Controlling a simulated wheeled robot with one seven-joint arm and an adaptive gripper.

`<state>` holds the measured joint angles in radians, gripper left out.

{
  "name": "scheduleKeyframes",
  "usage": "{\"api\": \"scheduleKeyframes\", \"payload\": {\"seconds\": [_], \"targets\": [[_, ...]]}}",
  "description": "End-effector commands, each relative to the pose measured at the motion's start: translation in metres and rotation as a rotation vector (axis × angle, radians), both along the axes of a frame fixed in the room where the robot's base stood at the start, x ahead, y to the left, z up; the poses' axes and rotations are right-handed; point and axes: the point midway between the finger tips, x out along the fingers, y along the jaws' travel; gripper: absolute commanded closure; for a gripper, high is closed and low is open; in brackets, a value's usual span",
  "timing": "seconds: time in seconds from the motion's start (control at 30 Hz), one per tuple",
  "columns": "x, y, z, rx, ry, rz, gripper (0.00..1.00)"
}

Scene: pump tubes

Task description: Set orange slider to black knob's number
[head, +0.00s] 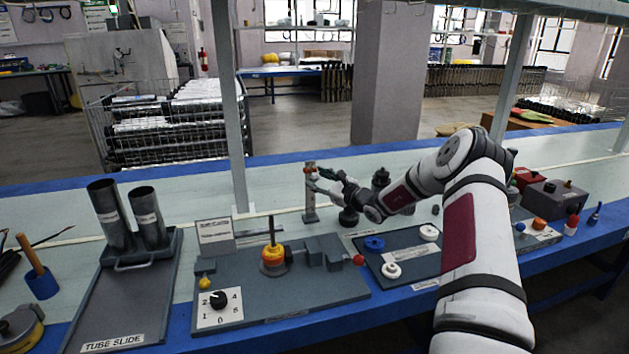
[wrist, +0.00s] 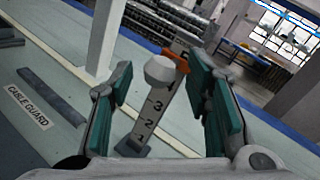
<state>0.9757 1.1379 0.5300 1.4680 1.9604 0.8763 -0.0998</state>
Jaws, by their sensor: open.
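The orange slider (head: 309,169) sits near the top of a grey upright post (head: 310,204) behind the bench's middle. In the wrist view the orange slider (wrist: 181,63) has a pale round knob (wrist: 160,69) towards me. The numbered scale (wrist: 149,119) reads 1, 2, 3 upward, with a partly hidden digit near the slider. My gripper (head: 326,181) is open beside the post; in the wrist view its green-padded fingers (wrist: 162,84) stand either side of the pale knob, not visibly touching it. The black knob (head: 218,299) is on a white numbered dial at front left; its pointer is too small to read.
A tube board (head: 290,296) with an orange-yellow fitting stands left of my arm. A dark tray (head: 405,261) with blue and white rings lies beneath the arm. Dark cylinders (head: 380,180) stand close behind the gripper. The rear bench is mostly clear.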

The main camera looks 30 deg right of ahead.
Motion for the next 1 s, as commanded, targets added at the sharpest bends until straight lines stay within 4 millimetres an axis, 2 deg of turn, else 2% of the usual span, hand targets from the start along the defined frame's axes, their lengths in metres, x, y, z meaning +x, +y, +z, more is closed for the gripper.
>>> {"api": "scheduleKeyframes", "payload": {"seconds": [0.2,0.5,0.57,0.7,0.9,1.0], "targets": [[0.017,0.003,0.000,-0.001,0.000,0.000,0.56],[0.018,0.003,0.000,0.000,0.000,0.000,0.56],[0.018,0.003,0.000,0.000,0.000,0.000,0.67],[0.018,0.004,0.000,0.000,0.000,0.001,0.99],[0.019,0.005,-0.002,0.000,0.001,0.002,1.00],[0.019,0.005,-0.014,0.002,0.002,0.004,1.00]]}}
